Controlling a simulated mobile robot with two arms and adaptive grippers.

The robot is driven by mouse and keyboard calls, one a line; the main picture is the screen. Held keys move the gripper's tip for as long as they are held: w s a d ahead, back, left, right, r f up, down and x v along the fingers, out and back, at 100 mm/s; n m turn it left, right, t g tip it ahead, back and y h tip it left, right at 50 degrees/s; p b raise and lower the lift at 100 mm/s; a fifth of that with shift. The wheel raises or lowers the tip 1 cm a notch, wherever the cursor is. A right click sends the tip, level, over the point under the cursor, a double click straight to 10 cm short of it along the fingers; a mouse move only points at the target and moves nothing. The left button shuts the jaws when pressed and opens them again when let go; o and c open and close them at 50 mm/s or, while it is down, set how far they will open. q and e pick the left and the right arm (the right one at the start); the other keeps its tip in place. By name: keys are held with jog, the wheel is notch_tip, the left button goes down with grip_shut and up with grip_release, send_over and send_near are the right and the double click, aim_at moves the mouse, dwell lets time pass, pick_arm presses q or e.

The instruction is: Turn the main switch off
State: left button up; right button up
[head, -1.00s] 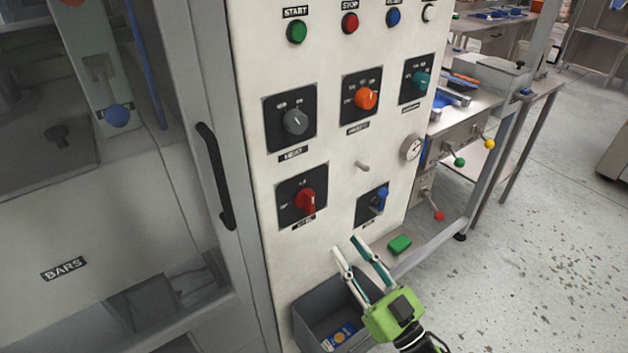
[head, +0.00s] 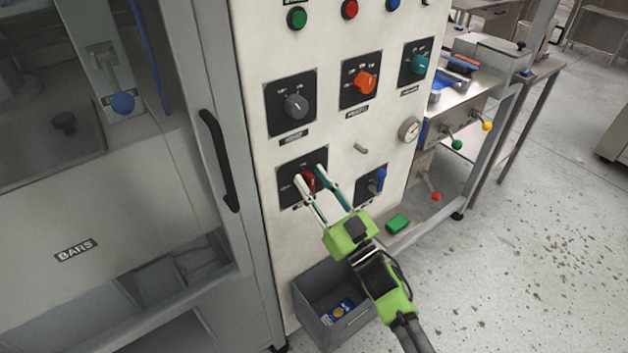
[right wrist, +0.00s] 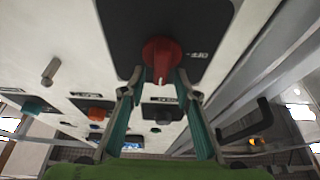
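The main switch, a red rotary knob (head: 308,182) on a dark square plate, sits low on the left of the white control panel. It also shows in the right wrist view (right wrist: 162,52), with an OFF mark on its plate. My right gripper (head: 312,176) is at this knob, with one fingertip on each side of the handle. In the right wrist view the fingers (right wrist: 158,82) stand apart, with a gap beside the handle; I cannot tell if either touches it. The gripper partly hides the knob and its label in the head view. My left gripper is not in view.
A blue-handled switch (head: 378,182) is close on the right. Grey (head: 296,106), orange (head: 364,82) and teal (head: 418,65) knobs sit above. A peg (head: 361,148) sticks out nearby. A grey bin (head: 318,318) is below, and a door handle (head: 219,160) stands at left.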

grip_shut()
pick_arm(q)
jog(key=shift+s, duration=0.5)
